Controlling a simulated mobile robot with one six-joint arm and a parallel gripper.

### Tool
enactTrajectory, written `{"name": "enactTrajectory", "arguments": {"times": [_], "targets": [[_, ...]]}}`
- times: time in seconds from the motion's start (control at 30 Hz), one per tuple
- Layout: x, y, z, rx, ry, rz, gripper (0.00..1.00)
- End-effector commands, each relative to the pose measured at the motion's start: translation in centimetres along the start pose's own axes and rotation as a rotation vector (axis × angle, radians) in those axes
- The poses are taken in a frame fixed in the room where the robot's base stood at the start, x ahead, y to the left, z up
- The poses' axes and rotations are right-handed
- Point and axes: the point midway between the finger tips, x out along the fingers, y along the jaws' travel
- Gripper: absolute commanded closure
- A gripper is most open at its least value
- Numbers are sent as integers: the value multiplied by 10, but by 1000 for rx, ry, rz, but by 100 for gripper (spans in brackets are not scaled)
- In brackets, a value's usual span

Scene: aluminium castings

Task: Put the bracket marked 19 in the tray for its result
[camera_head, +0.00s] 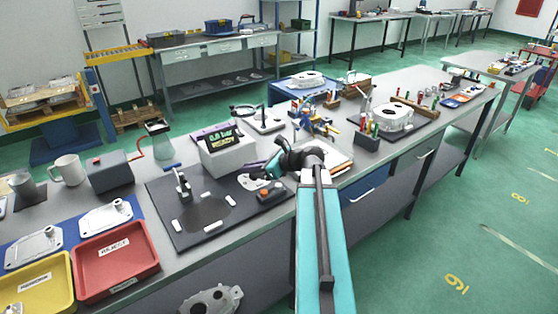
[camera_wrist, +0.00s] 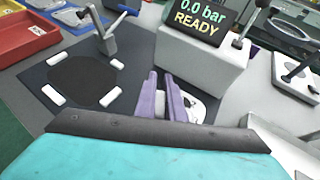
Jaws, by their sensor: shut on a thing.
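My gripper (camera_head: 258,168) has purple fingers and hangs near the back right corner of the dark test plate. In the wrist view my gripper (camera_wrist: 162,84) is shut on a pale metal bracket (camera_wrist: 197,106), mostly hidden behind the fingers. The bracket (camera_head: 246,181) shows only in part in the head view; no number is readable on it. Two similar castings (camera_head: 105,218) (camera_head: 35,246) lie on blue at the left.
The dark plate (camera_head: 165,212) bears a clamp (camera_head: 183,185), several white pads and a box with an orange button (camera_head: 271,194). A tester (camera_head: 222,152) behind it reads "0.0 bar READY" in the wrist view (camera_wrist: 200,55). A mug (camera_head: 68,170) and grey box (camera_head: 108,174) stand left.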

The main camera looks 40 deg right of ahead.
Motion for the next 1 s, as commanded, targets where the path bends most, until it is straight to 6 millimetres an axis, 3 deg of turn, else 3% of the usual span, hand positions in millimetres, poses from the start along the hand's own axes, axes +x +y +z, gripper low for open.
{"name": "enactTrajectory", "arguments": {"times": [0.03, 0.3, 0.7, 0.9, 1.0], "targets": [[12, 18, 4, -15, 0, 32, 100], [64, 98, 21, -88, 0, 180, 100], [116, 222, 36, -191, -4, 392, 100], [127, 259, 39, -222, -6, 455, 100], [129, 266, 39, -228, -7, 467, 100]]}}
